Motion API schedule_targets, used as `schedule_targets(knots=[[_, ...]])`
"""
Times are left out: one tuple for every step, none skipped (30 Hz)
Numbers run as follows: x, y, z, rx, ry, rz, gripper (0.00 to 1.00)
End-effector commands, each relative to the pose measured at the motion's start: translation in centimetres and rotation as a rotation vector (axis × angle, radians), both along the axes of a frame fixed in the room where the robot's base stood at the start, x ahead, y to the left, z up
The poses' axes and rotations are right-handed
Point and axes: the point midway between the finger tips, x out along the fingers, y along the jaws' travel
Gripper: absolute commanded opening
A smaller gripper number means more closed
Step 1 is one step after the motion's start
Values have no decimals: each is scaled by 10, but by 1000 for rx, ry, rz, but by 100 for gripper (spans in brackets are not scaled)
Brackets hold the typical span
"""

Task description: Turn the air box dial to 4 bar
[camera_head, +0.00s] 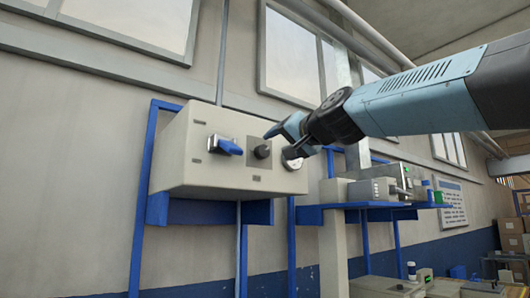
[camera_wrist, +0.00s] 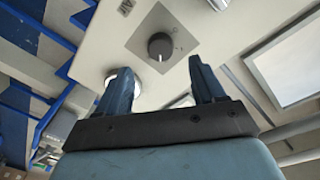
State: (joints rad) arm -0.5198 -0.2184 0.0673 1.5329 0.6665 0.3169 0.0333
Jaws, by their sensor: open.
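The air box (camera_head: 185,175) is a beige box on a blue wall frame. Its dark round dial (camera_head: 263,152) sits on a grey square plate, right of a blue lever handle (camera_head: 224,146). In the wrist view the dial (camera_wrist: 160,46) shows a pale pointer line, with marks around it too small to read. A round gauge (camera_head: 292,162) right of the dial is partly hidden by my gripper. My gripper (camera_head: 284,140) is open and empty in front of the box. In the wrist view its fingers (camera_wrist: 163,80) point toward the dial, apart from it, with the dial between and beyond the tips.
A blue shelf (camera_head: 370,205) with grey devices stands right of the box. A thin vertical pipe (camera_head: 222,50) runs up the wall above the box. Windows (camera_head: 130,22) line the upper wall. The space in front of the dial looks clear apart from my gripper.

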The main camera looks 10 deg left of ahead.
Motion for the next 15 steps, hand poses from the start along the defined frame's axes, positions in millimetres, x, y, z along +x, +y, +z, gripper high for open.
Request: schedule_targets(knots=[[7, 6, -1, -1, 1, -1, 69], [11, 9, -1, 0, 0, -1, 69], [15, 14, -1, -1, 1, -1, 69], [18, 17, -1, -1, 1, 0, 69], [22, 21, -1, -2, 0, 0, 69], [26, 25, -1, -2, 1, -1, 69], [29, 28, -1, -2, 1, -1, 69], [32, 30, -1, -2, 1, -1, 69], [36, 34, -1, -1, 1, -1, 69], [39, 36, -1, -1, 1, -1, 69], [41, 39, -1, -2, 1, -1, 69], [43, 41, -1, -2, 1, -1, 69], [45, 43, -1, -2, 1, -1, 69], [47, 45, -1, -1, 1, -2, 69], [49, 47, -1, -1, 1, -2, 69]])
